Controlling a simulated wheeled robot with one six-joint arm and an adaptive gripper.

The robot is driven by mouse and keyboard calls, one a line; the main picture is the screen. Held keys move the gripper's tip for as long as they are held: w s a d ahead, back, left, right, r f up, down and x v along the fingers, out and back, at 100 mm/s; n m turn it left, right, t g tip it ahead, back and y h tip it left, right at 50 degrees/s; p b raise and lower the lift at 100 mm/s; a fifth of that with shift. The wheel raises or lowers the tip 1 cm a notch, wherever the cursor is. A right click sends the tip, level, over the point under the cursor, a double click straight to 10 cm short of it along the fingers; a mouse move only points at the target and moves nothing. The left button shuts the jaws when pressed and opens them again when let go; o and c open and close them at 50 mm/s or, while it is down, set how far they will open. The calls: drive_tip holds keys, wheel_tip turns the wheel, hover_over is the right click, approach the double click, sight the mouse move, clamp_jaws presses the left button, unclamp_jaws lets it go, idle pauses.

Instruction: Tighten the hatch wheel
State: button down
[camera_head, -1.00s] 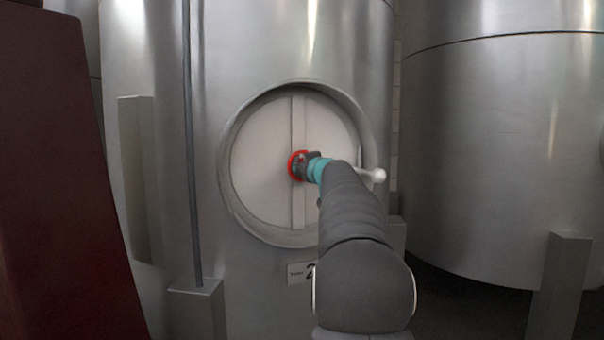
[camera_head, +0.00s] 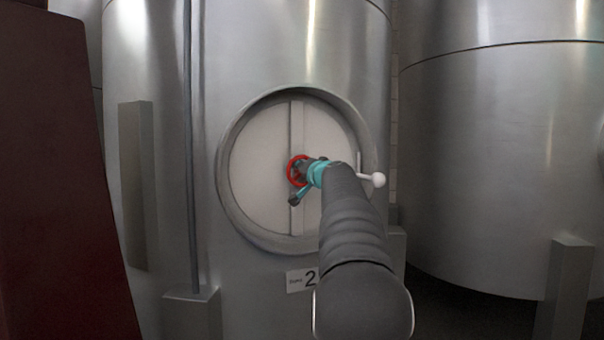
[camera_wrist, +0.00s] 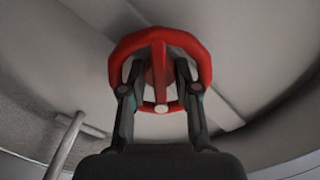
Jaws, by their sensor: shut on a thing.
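The red hatch wheel (camera_wrist: 160,40) sits at the middle of the round pale hatch (camera_head: 262,160) on the front of a steel tank. It also shows in the head view (camera_head: 293,171), partly hidden behind my gripper. In the wrist view my gripper (camera_wrist: 160,88) is at the wheel, its two dark fingers on either side of the wheel's middle, inside the rim. It is shut on the wheel. The exact contact of the fingertips is hard to see. A white-knobbed hatch handle (camera_head: 377,180) stands at the hatch's right edge.
A dark red upright surface (camera_head: 55,170) fills the left edge of the head view. A second steel tank (camera_head: 500,160) stands to the right. A plate marked 2 (camera_head: 301,280) is below the hatch, and a vertical pipe (camera_head: 190,150) runs left of it.

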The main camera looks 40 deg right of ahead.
drive_tip(key=m, duration=0.4)
drive_tip(key=shift+m, duration=0.3)
drive_tip(key=m+p, duration=0.1)
drive_tip(key=m, duration=0.3)
drive_tip(key=shift+f+m, duration=0.15)
drive_tip(key=shift+m, duration=0.25)
drive_tip(key=shift+d, duration=0.1)
drive_tip(key=c, duration=0.9)
unclamp_jaws()
drive_tip(key=shift+o, duration=0.2)
drive_tip(key=v, duration=1.2)
